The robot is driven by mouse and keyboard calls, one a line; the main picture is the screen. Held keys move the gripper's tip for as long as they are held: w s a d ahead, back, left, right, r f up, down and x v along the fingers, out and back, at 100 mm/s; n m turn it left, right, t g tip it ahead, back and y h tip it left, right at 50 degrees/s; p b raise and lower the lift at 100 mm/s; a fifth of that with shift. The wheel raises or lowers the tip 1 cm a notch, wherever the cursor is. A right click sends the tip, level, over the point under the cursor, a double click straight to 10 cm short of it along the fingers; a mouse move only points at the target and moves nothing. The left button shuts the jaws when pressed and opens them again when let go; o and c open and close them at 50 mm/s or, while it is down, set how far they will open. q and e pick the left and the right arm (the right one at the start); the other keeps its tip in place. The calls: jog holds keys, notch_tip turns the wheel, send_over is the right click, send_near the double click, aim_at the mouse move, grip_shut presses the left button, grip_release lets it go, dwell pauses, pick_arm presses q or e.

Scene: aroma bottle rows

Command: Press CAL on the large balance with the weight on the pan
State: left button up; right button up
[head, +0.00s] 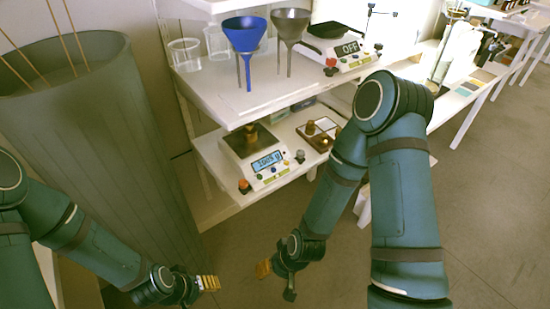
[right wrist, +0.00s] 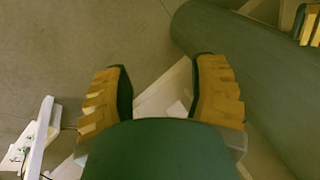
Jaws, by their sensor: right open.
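A white balance (head: 262,160) stands on the lower shelf with a brass weight (head: 251,134) on its dark pan. Its lit blue display shows a reading of roughly 100 g, with small coloured buttons (head: 272,174) along the front; their labels are too small to read. A second balance (head: 338,48) on the upper shelf reads OFF, and its pan looks bare. My right gripper (head: 277,279) is open and low in front of the shelves, apart from both balances; its spread yellow fingers show in the right wrist view (right wrist: 163,85). My left gripper (head: 205,284) hangs low at left; its opening is unclear.
A blue funnel (head: 246,36) and a grey funnel (head: 290,28) stand near the upper shelf's front edge, above the lower balance. A tray (head: 320,132) with brass pieces sits right of that balance. A large grey bin (head: 90,130) stands left. Floor in front is clear.

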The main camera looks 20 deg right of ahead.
jog(key=shift+c, duration=0.4)
grip_shut()
dwell(0.9)
